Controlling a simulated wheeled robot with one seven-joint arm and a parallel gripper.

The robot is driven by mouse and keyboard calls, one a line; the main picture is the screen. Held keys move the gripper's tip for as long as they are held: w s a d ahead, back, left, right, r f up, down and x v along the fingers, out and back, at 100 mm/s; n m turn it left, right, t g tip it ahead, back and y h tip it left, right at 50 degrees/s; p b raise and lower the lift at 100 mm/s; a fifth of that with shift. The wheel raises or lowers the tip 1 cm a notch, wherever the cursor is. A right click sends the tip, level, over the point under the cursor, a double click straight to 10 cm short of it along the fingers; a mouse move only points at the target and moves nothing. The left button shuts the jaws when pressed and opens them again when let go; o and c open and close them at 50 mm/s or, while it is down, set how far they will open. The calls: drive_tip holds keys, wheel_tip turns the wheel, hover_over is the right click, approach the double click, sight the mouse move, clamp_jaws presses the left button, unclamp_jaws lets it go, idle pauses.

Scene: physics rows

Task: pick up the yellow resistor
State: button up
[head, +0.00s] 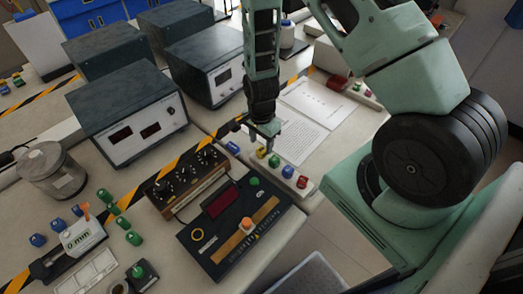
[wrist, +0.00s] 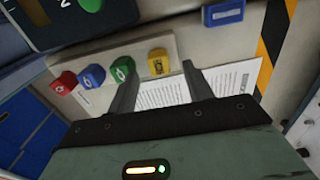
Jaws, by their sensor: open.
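The yellow resistor (head: 261,152) is a small yellow block with a dark mark on its face. It sits at one end of a row of coloured blocks on a pale strip, and it also shows in the wrist view (wrist: 157,62). My gripper (head: 265,138) is just above the yellow resistor in the head view. In the wrist view my gripper (wrist: 160,65) is open, and the resistor appears between the two fingertips, beyond them. I see no contact between fingers and resistor.
Green (wrist: 122,69), blue (wrist: 93,76) and red (wrist: 64,83) blocks stand beside the yellow one. A flat blue piece (wrist: 224,14) lies on the other side. Printed sheets (head: 290,132) lie behind the row. A dark panel box (head: 215,237) stands in front.

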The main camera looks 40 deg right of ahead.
sight(261, 154)
drive_tip(key=shift+f+p, duration=0.35)
drive_tip(key=shift+f, duration=1.1)
drive_tip(key=c, duration=1.1)
drive_tip(key=shift+o, duration=0.2)
